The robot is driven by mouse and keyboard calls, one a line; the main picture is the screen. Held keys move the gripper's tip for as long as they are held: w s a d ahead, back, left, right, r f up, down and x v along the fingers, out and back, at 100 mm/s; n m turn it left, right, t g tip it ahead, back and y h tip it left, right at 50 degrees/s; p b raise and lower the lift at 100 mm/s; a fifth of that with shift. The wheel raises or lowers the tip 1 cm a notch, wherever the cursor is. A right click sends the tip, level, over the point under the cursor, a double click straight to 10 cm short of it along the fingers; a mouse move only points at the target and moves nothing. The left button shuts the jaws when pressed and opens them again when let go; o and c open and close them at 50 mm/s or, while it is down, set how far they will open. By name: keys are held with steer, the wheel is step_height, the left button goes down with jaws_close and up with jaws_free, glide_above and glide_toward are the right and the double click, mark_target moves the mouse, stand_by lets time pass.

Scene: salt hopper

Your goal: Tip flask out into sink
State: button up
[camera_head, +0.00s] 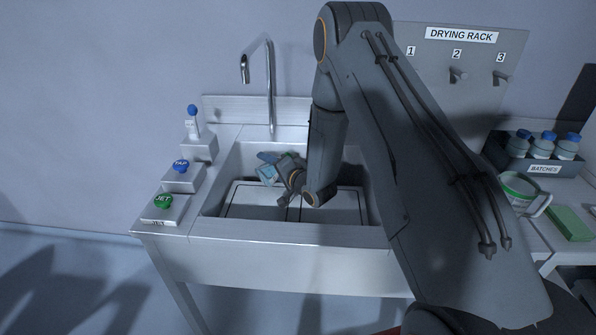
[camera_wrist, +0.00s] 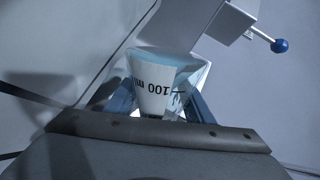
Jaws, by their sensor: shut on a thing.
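My gripper (camera_head: 279,162) is down inside the sink basin at its back left part, shut on the flask (camera_head: 267,175). In the wrist view the flask (camera_wrist: 154,82) is a clear vessel with a white "100 ml" label, upside down in the picture, with pale blue showing at its wide end. The blue fingers of my gripper (camera_wrist: 155,100) stand on both sides of it. In the head view the flask looks tilted, and my wrist hides part of it. The steel sink (camera_head: 215,257) lies below. I cannot tell whether liquid is leaving the flask.
A tall tap (camera_head: 270,85) rises behind the basin. On the left ledge are a green JET button (camera_head: 163,201), a blue TAP button (camera_head: 181,166) and a blue-knobbed lever (camera_head: 193,122). The drying rack (camera_head: 480,75), batch bottles (camera_head: 542,146), a mug (camera_head: 520,191) and a green sponge (camera_head: 569,222) are at right.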

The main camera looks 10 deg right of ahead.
steer(key=shift+w+d+f+m+y, duration=0.1)
steer(key=shift+w+d+m+y, duration=0.3)
steer(key=shift+m, duration=0.3)
stand_by(0.4)
steer(key=shift+s+f+m+b, duration=0.1)
steer(key=shift+s+m+b, duration=0.05)
steer(key=shift+m+b, duration=0.2)
stand_by(2.5)
steer(key=shift+s+a+r+n+h+p, duration=0.2)
steer(key=shift+a+n+p, duration=0.1)
steer(key=shift+n, duration=0.3)
steer(key=shift+s+a+r+n+h+p, duration=0.1)
steer(key=shift+s+a+n+h+p, duration=0.15)
steer(key=shift+n, duration=0.3)
steer(key=shift+w+r+n+t+h+b, duration=0.1)
steer(key=shift+r+n+t+h+b, duration=0.5)
steer(key=shift+n, duration=1.45)
steer(key=shift+w+r+n+t+h+b, duration=0.15)
steer(key=shift+r+n+t, duration=0.2)
steer(key=shift+r+n, duration=1.2)
steer(key=shift+r+n+t+h+b, duration=0.2)
steer(key=shift+r+n+t+b, duration=0.2)
steer(key=shift+n, duration=2.1)
